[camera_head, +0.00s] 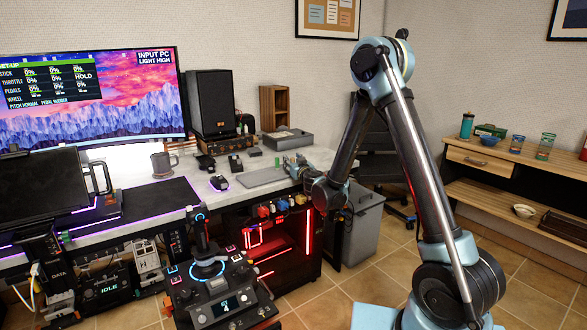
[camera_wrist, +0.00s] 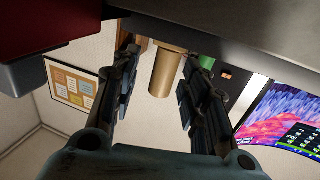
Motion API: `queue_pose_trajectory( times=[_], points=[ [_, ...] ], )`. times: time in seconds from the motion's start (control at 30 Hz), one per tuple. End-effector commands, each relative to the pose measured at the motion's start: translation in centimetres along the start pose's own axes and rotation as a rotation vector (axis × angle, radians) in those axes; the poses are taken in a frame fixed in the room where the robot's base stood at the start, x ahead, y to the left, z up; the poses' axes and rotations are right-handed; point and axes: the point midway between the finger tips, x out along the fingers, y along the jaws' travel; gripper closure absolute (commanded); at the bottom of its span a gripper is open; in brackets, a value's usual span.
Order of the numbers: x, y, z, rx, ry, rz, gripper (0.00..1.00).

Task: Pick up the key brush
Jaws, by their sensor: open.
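My gripper (camera_wrist: 161,62) is open in the wrist view, with one dark finger on each side. A tan-gold cylinder (camera_wrist: 165,76) shows in the gap between the fingers, apart from both. It may be the handle of the key brush, but I cannot tell for sure. The wrist picture is upside down, so the cylinder stands up from the dark surface at its top edge. In the head view my gripper (camera_head: 291,166) is low over the right end of the desk (camera_head: 318,157). It is small there, and no brush can be made out.
A grey tray (camera_head: 287,138), a wooden rack (camera_head: 274,106) and a speaker (camera_head: 212,103) stand behind my gripper. A laptop-like grey slab (camera_head: 263,177) lies left of it. A joystick console (camera_head: 222,292) is in front. A grey bin (camera_head: 362,232) stands below right.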

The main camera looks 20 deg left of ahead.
Motion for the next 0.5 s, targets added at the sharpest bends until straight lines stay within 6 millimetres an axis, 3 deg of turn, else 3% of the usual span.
queue_pose_trajectory(
  times=[0.23,0.4,0.5],
  points=[
    [0.12,-0.46,0.00,0.000,0.000,-0.004,0.61],
    [0.13,-0.71,-0.01,0.000,0.000,-0.007,1.00],
    [0.13,-0.78,-0.01,0.000,0.000,-0.008,1.00]
  ],
)
